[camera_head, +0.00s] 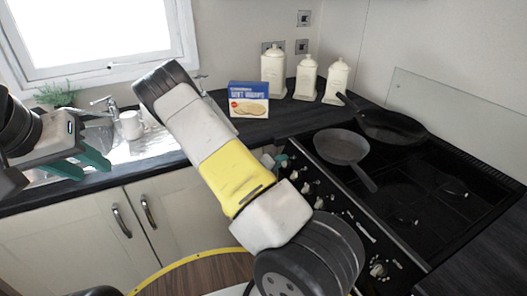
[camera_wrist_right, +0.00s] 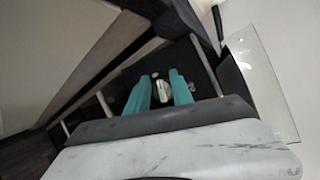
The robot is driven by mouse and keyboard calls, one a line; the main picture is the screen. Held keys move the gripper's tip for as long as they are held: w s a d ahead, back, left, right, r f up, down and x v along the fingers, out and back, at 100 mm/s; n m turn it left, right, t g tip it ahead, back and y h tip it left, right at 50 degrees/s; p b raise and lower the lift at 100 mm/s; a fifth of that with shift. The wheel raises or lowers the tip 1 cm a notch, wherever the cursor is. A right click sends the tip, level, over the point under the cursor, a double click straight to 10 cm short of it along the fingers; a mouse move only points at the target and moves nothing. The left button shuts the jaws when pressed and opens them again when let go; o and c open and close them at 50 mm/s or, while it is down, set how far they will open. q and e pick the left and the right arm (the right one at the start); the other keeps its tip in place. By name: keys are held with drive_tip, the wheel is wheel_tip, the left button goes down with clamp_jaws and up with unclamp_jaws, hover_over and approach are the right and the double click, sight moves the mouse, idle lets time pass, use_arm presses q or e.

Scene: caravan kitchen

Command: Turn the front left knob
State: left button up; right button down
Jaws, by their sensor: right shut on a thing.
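The stove's black front panel carries a row of pale knobs (camera_head: 305,188), partly hidden behind my right arm in the head view. My right gripper (camera_head: 281,160) shows there only as a bit of teal at the panel's far left end. In the right wrist view its two teal fingers (camera_wrist_right: 160,92) stand on either side of a pale knob (camera_wrist_right: 162,90) and are shut on it. The knob's exact angle is too small to tell. My left gripper (camera_head: 84,164) has its teal fingers apart and empty, over the sink area at the left.
A small pan (camera_head: 341,147) and a larger dark frying pan (camera_head: 390,125) sit on the black hob (camera_head: 420,190). A tap (camera_head: 105,105) rises by the sink.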

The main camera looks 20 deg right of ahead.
drive_tip(key=shift+a+f+n+y, duration=0.1)
drive_tip(key=shift+n+y, duration=0.4)
drive_tip(key=shift+n, duration=0.8)
drive_tip(key=c, duration=1.2)
unclamp_jaws()
drive_tip(key=shift+v, duration=3.85)
drive_tip(key=shift+w, duration=0.1)
